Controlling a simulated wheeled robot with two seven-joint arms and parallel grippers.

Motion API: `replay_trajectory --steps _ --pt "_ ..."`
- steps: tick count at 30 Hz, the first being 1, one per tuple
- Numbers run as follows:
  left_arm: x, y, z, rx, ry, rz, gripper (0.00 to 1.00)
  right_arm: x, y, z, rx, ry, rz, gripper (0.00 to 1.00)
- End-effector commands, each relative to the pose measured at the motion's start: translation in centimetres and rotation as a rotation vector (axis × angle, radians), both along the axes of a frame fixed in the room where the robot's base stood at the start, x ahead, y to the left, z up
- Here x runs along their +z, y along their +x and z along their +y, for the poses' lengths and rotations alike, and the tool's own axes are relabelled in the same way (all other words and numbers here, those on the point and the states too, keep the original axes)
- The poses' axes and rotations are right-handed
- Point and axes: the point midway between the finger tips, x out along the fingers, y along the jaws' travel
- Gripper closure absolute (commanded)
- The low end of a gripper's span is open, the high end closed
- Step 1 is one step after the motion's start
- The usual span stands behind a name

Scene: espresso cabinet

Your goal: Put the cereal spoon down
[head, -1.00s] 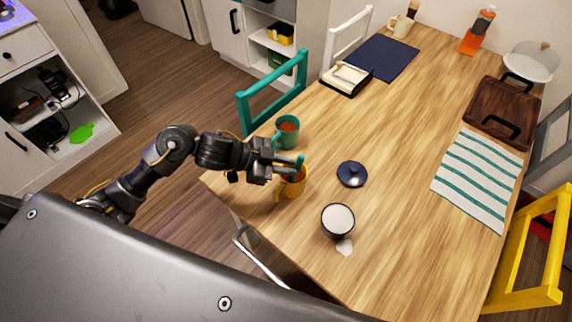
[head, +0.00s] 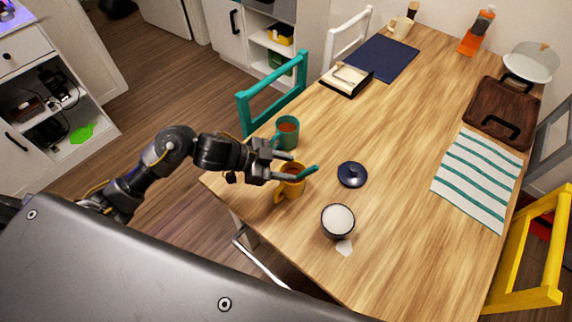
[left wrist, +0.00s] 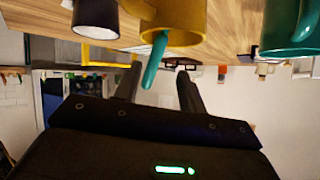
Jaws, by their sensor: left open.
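The teal cereal spoon (head: 307,171) leans in the yellow mug (head: 291,190), its handle sticking out over the rim to the right. In the left wrist view, the spoon (left wrist: 155,60) juts from the yellow mug (left wrist: 178,20) into the gap between my fingers. My left gripper (head: 287,164) is open at the yellow mug's rim, its fingers apart on either side of the handle. The spoon's lower end is hidden inside the mug. My right gripper is not in view.
A teal mug (head: 287,132) with brown contents stands just behind the yellow mug. The table's middle is clear.

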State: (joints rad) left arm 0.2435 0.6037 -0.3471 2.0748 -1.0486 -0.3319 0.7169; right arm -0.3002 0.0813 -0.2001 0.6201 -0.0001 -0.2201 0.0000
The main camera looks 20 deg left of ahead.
Motion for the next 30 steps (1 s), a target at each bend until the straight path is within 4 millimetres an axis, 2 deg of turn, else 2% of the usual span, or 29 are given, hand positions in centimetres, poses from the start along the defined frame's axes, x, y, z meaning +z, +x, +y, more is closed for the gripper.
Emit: replay_trajectory --steps 15,30 --pt "0.0 -3.5 6.7 0.001 0.002 0.002 0.59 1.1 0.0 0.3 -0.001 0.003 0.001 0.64" --pt "0.0 -3.7 7.3 0.000 0.001 0.000 0.59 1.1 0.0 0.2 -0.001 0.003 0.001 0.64"
